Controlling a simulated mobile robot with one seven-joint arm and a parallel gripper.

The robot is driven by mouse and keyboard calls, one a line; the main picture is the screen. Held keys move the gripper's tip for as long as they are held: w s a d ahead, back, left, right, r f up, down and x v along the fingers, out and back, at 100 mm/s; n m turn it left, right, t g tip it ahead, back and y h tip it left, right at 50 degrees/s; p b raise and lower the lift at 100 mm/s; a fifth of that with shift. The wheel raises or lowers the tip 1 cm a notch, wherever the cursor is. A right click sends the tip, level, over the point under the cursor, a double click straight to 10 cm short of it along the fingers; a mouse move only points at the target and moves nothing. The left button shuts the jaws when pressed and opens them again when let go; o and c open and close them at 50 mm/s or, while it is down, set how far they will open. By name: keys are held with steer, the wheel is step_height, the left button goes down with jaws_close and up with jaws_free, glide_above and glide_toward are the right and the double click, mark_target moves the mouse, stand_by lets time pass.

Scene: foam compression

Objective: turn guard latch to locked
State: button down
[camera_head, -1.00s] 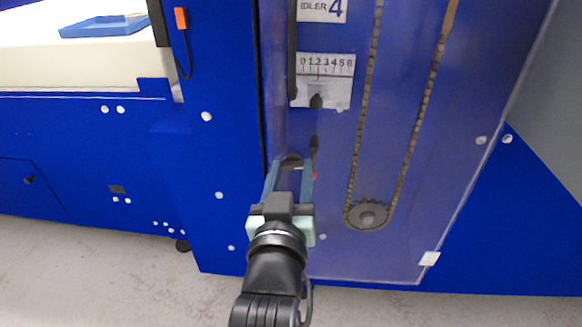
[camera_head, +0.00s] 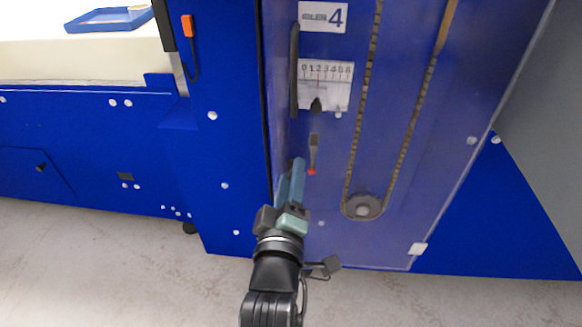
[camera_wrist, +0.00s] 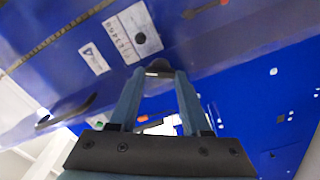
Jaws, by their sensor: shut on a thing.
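The guard is a clear panel (camera_head: 390,245) over a blue machine side. The guard latch (camera_wrist: 158,66) is a small dark piece that shows in the wrist view between my fingertips; in the head view my fingers hide it. My gripper (camera_head: 297,165) is at the guard's left edge, below the scale, its two blue-grey fingers seen nearly edge-on. In the wrist view my gripper (camera_wrist: 158,74) is shut on the latch, one finger on each side. I cannot read a locked or unlocked mark.
A dark lever with a red tip (camera_head: 313,155) is just right of my fingers. A chain and sprocket (camera_head: 362,206) sit behind the panel. The floor (camera_head: 110,270) in front is clear.

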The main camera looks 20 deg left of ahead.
steer(key=shift+n+p, duration=2.45)
steer(key=shift+n, duration=0.45)
steer(key=shift+f, duration=0.1)
steer(key=shift+c, duration=1.8)
jaws_free()
steer(key=v, duration=1.3)
steer(key=shift+p, duration=0.35)
